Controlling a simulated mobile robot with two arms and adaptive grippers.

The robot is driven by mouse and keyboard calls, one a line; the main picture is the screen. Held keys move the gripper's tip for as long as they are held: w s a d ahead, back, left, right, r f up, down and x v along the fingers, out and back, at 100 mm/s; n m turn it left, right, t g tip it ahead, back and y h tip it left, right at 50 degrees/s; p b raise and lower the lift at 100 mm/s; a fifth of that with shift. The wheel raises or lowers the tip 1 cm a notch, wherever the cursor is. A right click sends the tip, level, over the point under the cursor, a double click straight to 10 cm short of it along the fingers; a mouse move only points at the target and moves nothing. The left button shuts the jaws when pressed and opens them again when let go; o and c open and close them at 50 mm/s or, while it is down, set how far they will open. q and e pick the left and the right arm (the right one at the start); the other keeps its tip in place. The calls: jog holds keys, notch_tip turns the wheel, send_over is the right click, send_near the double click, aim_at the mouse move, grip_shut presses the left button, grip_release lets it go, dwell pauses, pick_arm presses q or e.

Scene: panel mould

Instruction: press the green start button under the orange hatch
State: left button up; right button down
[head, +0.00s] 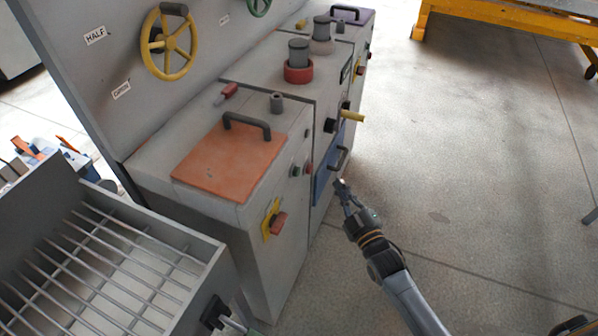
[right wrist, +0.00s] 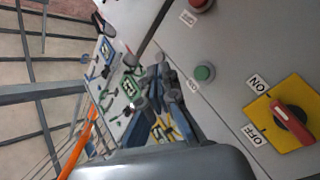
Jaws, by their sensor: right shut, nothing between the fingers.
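The orange hatch (head: 225,165) lies flat on the top of the grey cabinet, with a dark bar handle. On the cabinet's front face below it, the small green button (head: 295,171) sits beside a red button (head: 308,168). In the right wrist view the green button (right wrist: 204,73) is unobstructed, to the right of the fingers. My right gripper (head: 341,185) is shut and empty, in front of the blue panel, to the right of the buttons and apart from them. The right gripper's fingers (right wrist: 155,85) also show in the wrist view. My left gripper is not in view.
A yellow rotary switch plate with a red handle (head: 276,221) is below the green button. The blue panel (head: 323,181) has a protruding dark handle (head: 341,158). A barred metal tray (head: 190,240) stands at lower left.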

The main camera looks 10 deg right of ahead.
aim_at(296, 172)
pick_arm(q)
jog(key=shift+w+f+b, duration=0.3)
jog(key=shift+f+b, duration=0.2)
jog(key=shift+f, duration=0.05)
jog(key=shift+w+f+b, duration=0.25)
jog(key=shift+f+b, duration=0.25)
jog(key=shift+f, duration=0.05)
pick_arm(e)
jog(key=w+a, duration=0.4)
jog(key=a, duration=0.3)
jog(key=shift+w, duration=0.3)
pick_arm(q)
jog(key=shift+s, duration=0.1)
pick_arm(e)
jog(key=shift+d, duration=0.1)
jog(key=shift+w, duration=0.1)
jog(key=shift+w+a, duration=0.15)
jog(key=shift+a, duration=0.2)
